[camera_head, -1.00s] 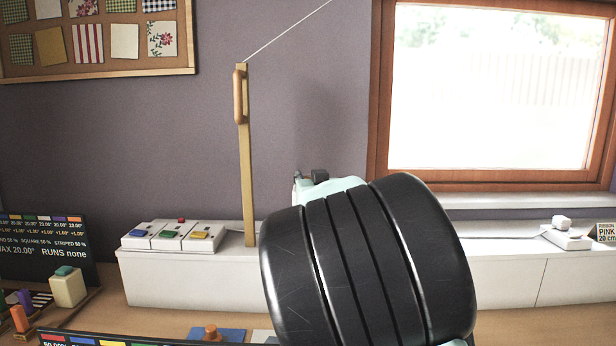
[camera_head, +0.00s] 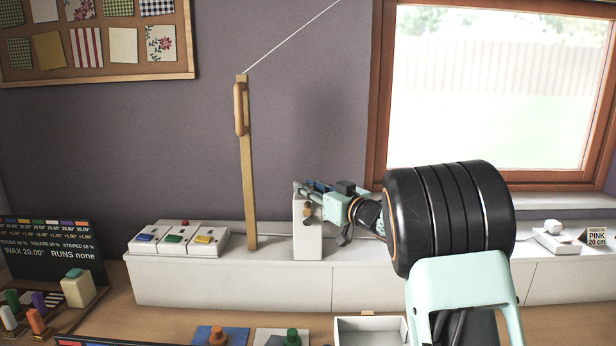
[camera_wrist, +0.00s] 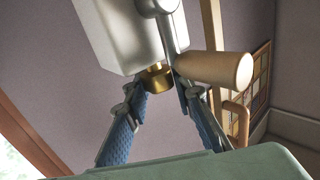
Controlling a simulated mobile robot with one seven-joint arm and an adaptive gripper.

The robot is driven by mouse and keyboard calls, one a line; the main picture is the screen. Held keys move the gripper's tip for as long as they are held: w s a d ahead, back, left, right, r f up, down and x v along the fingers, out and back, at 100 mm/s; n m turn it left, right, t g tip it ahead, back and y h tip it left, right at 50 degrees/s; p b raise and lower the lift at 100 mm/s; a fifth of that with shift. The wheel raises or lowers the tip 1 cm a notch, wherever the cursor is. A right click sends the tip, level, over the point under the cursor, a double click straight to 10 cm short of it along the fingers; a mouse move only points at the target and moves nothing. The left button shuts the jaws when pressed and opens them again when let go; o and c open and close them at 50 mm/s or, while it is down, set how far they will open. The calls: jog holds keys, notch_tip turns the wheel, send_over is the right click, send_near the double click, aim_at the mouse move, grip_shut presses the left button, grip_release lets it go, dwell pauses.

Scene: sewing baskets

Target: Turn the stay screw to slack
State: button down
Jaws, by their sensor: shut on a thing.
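A short white post (camera_head: 307,240) stands on the white ledge, with a wooden crank handle (camera_head: 307,212) on its front. In the wrist view the white post (camera_wrist: 122,35) appears inverted, with the metal crank and its wooden handle (camera_wrist: 218,69) beside my fingers. A brass screw (camera_wrist: 156,77) projects from the post's end. My gripper (camera_wrist: 160,84) has its blue-padded fingers on both sides of the screw and is shut on it. In the head view my gripper (camera_head: 309,188) is at the post's top; the screw cannot be made out there.
A tall wooden pole (camera_head: 247,165) with a handle stands left of the post, a white cord (camera_head: 290,38) running from its top. Coloured button boxes (camera_head: 175,237) sit on the ledge further left. An open white tray (camera_head: 370,330) and several pegs are on the table in front.

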jog(key=n+g+y+p, duration=0.1)
jog(key=n+g+p, duration=0.1)
jog(key=n+g+y+p, duration=0.1)
jog(key=g+y+p, duration=0.1)
jog(key=p, duration=0.1)
jog(key=shift+d+r+n+y+p, duration=0.1)
jog(key=shift+r+n+y+p, duration=0.1)
jog(key=shift+n+y+p, duration=0.15)
jog(key=n+g+y+p, duration=0.1)
jog(key=g, duration=0.1)
jog(key=n+g+y+p, duration=0.1)
jog(key=p, duration=0.1)
jog(key=shift+f+n+g, duration=0.2)
jog(key=shift+n+g, duration=0.15)
jog(key=shift+g, duration=0.05)
jog(key=shift+f+n+g+y+p, duration=0.1)
jog(key=shift+n+g+y+p, duration=0.25)
jog(key=shift+n+g+p, duration=1.3)
jog(key=shift+m+g+b, duration=0.35)
jog(key=shift+b, duration=0.05)
jog(key=c, duration=1.6)
grip_release()
jog(key=shift+a, duration=0.2)
jog(key=shift+d, duration=0.15)
jog(key=shift+s+d, duration=0.25)
jog(key=shift+d, duration=1.6)
jog(key=shift+s+d, duration=0.2)
jog(key=shift+d, duration=1.6)
